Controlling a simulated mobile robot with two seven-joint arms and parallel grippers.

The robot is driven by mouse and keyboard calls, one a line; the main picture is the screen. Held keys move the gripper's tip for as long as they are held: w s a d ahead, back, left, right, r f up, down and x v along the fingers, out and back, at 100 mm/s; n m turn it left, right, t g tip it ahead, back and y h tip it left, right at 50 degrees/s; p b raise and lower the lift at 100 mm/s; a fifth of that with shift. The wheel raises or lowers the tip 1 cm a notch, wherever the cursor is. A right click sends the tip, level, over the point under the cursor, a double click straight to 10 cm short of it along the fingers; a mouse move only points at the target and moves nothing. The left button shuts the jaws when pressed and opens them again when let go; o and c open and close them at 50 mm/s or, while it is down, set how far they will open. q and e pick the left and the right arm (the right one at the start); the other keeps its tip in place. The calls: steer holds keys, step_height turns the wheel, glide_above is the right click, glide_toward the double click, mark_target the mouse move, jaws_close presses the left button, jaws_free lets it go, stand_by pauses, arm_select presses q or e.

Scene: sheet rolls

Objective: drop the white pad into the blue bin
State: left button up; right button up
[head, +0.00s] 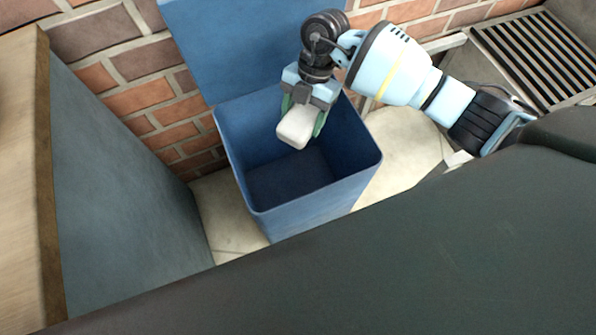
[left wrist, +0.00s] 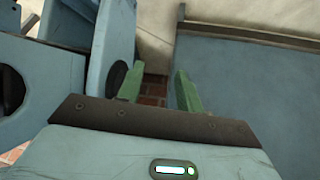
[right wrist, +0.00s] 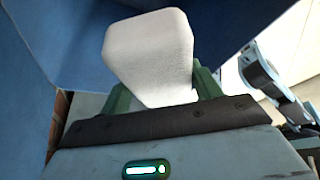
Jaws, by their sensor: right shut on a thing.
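The blue bin (head: 312,205) stands open against the brick wall in the head view, with its lid (head: 215,50) raised behind it. My right gripper (head: 303,118) is shut on the white pad (head: 295,130) and holds it over the open mouth of the bin. In the right wrist view the white pad (right wrist: 150,55) sits between the green fingers, with blue bin walls (right wrist: 70,45) around it. My left gripper (left wrist: 160,88) shows only in the left wrist view, with its green fingers apart and nothing between them.
A cabinet with a wooden top (head: 20,180) stands at the left of the head view. A brick wall (head: 130,70) runs behind the bin. A slatted metal grate (head: 535,50) lies at the upper right. Pale floor (head: 405,140) shows beside the bin.

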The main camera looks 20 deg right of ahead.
steer(key=o, duration=1)
steer(key=shift+o, duration=0.2)
steer(key=p+v, duration=0.2)
steer(key=v, duration=0.6)
steer(key=shift+a, duration=0.1)
steer(key=shift+s, duration=0.1)
